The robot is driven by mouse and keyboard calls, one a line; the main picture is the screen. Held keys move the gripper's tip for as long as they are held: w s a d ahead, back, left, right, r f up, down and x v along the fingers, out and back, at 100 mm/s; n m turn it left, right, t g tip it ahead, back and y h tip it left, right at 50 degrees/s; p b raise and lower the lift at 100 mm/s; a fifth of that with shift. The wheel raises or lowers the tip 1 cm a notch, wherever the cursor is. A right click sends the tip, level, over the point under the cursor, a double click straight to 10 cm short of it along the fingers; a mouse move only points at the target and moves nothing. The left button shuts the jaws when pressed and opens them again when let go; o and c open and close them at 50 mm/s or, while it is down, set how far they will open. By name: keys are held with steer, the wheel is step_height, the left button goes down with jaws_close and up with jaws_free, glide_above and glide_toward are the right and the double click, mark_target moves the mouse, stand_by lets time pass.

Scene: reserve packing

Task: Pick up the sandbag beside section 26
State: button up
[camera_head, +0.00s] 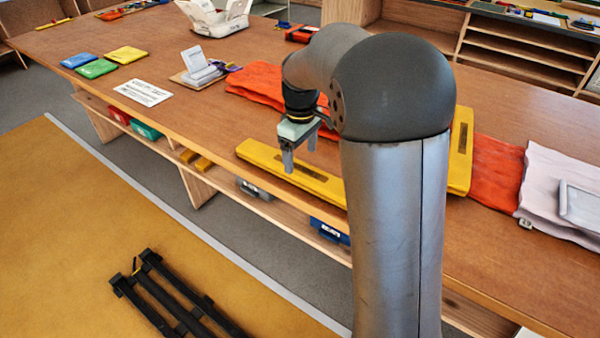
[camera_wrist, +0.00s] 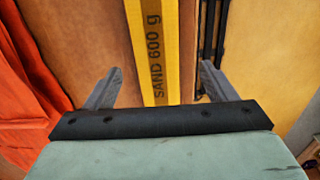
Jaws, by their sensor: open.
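A long yellow sandbag (camera_head: 275,169) lies on the wooden table, in front of a folded red cloth. Its label, "SAND 600 g", reads in the wrist view, where the sandbag (camera_wrist: 160,25) runs as a narrow strip between my fingers. My gripper (camera_head: 299,158) is open and empty, pointing down over the sandbag in the head view. In the wrist view my gripper (camera_wrist: 160,75) has one finger on either side of the strip, apart from it. A second yellow piece (camera_head: 462,150) with a dark label shows right of my arm, partly hidden by it. No section number 26 is readable.
The red cloth (camera_head: 265,82) lies behind the sandbag, and more red cloth (camera_head: 495,170) and a pale cloth (camera_head: 545,190) lie at right. Coloured packets (camera_head: 97,68) and a white card (camera_head: 143,92) lie at left. Black rails (camera_head: 175,300) stand on the floor below.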

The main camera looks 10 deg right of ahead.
mark_target(300, 167)
steer(key=f, duration=0.5)
steer(key=shift+w+p, duration=0.3)
steer(key=shift+p, duration=0.1)
steer(key=c, duration=1.5)
steer(key=shift+r, duration=0.1)
